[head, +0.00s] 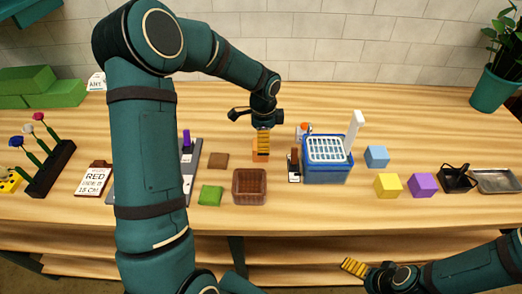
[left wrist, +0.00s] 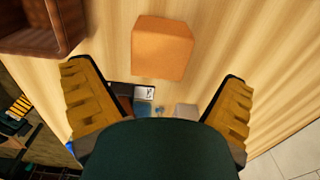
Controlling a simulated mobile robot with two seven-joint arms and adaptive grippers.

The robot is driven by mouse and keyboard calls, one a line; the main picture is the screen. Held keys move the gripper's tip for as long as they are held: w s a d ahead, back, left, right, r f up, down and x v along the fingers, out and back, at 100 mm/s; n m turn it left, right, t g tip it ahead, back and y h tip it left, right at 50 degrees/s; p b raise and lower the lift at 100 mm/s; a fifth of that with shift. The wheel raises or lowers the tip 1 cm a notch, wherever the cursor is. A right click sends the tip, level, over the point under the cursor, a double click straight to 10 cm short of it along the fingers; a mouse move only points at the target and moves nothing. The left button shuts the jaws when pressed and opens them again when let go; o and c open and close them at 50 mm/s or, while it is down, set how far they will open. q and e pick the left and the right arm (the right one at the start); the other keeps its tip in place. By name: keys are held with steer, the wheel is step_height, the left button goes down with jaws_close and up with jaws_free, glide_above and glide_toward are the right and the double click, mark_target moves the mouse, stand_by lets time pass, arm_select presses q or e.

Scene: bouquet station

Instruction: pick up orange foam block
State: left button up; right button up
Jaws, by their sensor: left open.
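The orange foam block (head: 259,157) sits on the wooden table in the head view, behind the brown basket. In the left wrist view the orange foam block (left wrist: 163,48) lies beyond and between the spread fingertips, apart from both. My left gripper (head: 263,143) points down over the block, and its yellow fingers hide part of it. In the left wrist view my left gripper (left wrist: 155,72) is open and empty. My right gripper (head: 355,268) is low at the front of the table, far from the block; its finger gap is not clear.
A blue crate (head: 326,172) with a white rack stands to the right. Green (head: 211,195), blue (head: 377,156), yellow (head: 387,185) and purple (head: 422,185) blocks lie around.

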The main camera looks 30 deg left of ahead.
arm_select(q)
steer(key=f, duration=0.5)
steer(key=shift+s+a+b, duration=0.2)
steer(key=shift+a+b, duration=0.05)
steer(key=shift+b, duration=0.1)
steer(key=c, duration=0.7)
steer(key=shift+c, duration=0.3)
